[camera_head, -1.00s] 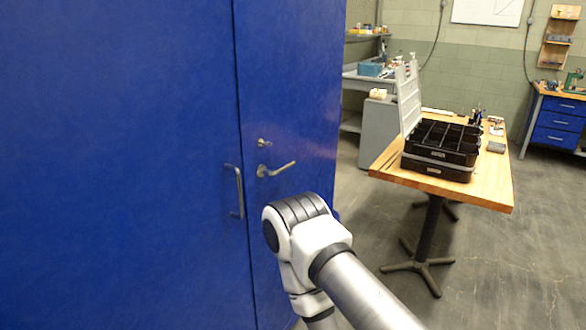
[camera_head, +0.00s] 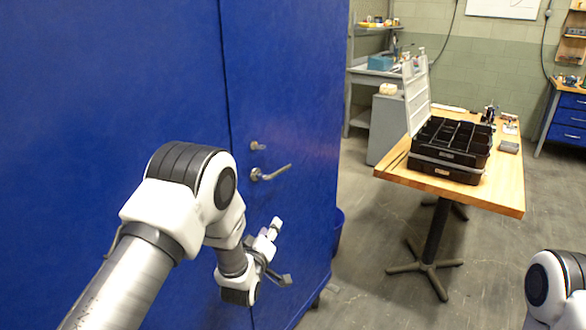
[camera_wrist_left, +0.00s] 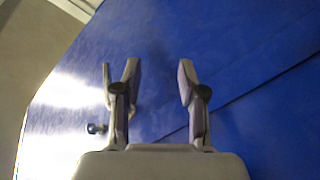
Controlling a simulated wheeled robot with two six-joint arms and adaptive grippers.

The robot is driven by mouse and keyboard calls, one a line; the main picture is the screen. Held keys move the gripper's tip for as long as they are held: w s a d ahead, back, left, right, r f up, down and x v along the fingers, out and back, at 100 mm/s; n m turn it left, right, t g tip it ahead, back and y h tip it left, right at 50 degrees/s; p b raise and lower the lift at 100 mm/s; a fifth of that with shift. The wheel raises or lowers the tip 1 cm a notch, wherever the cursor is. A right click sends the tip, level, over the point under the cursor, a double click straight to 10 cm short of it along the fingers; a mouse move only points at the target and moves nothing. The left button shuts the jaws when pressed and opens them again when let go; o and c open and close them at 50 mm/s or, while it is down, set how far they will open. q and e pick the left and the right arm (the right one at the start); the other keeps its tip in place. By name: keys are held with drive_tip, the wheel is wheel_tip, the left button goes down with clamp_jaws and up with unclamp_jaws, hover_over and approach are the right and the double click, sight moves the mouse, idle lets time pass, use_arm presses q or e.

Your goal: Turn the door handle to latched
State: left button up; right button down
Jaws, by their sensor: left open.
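The door handle (camera_head: 270,173) is a metal lever on the blue cabinet door (camera_head: 295,100). Its free end points right and slightly up in the head view. A small metal lock fitting (camera_head: 258,146) sits above it. My left gripper (camera_head: 282,252) is open and empty, in front of the door and below the handle, apart from it. In the left wrist view its two fingers (camera_wrist_left: 158,68) stand apart with blue door surface behind them. A small metal piece (camera_wrist_left: 94,128) shows there left of the fingers; I cannot tell which fitting it is.
A wooden table (camera_head: 505,195) with an open black organizer case (camera_head: 450,160) stands to the right. A blue bin (camera_head: 338,228) is beside the cabinet. A link of my right arm (camera_head: 553,285) shows at the lower right edge. Open floor lies between cabinet and table.

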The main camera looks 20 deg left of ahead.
sight(279, 170)
use_arm(q)
drive_tip(key=w+r+t, duration=0.1)
drive_tip(key=r, duration=0.2)
drive_tip(key=w+r+n+t, duration=0.1)
drive_tip(key=w+r, duration=0.1)
drive_tip(key=r, duration=0.2)
drive_tip(key=w+r+n+t, duration=0.1)
drive_tip(key=r, duration=0.3)
drive_tip(key=shift+w+t, duration=0.2)
drive_tip(key=shift+t, duration=0.1)
drive_tip(key=p+x, duration=0.1)
drive_tip(key=x, duration=0.5)
drive_tip(key=shift+f+p, duration=0.25)
drive_tip(key=shift+p, duration=0.1)
drive_tip(key=shift+w, duration=0.6)
clamp_jaws()
